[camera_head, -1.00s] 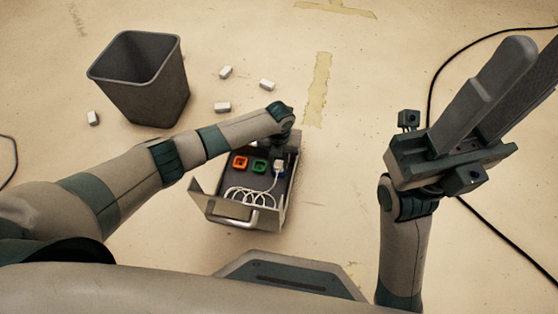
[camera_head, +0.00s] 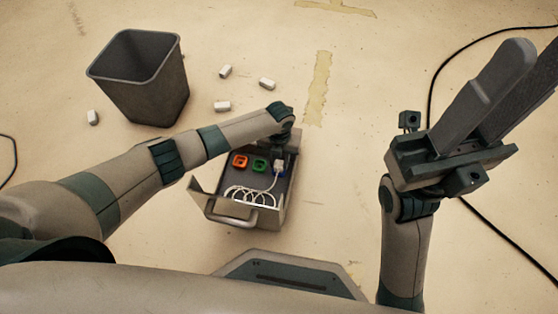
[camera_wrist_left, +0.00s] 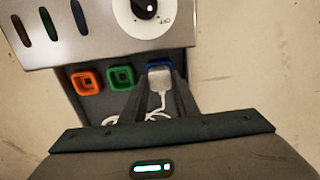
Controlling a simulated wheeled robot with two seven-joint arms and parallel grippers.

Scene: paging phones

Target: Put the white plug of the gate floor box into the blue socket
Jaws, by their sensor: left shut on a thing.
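The gate floor box (camera_wrist_left: 95,40) stands open on the floor, with orange (camera_head: 240,162), green (camera_head: 259,166) and blue sockets in a row. The blue socket (camera_wrist_left: 150,66) is the right one; its rim shows around the plug in the left wrist view. My left gripper (camera_head: 282,156) is shut on the white plug (camera_wrist_left: 160,77), one finger on each side. The plug is lined up over the blue socket; how deep it sits I cannot tell. Its white cord (camera_head: 270,184) trails down. My right gripper (camera_head: 518,72) is raised at the right, away from the box; its finger gap is unclear.
A grey bin (camera_head: 142,85) stands at the upper left. Several small white blocks (camera_head: 267,84) lie on the floor beyond the box. Black cables (camera_head: 500,232) run across the floor at the right. The floor right of the box is clear.

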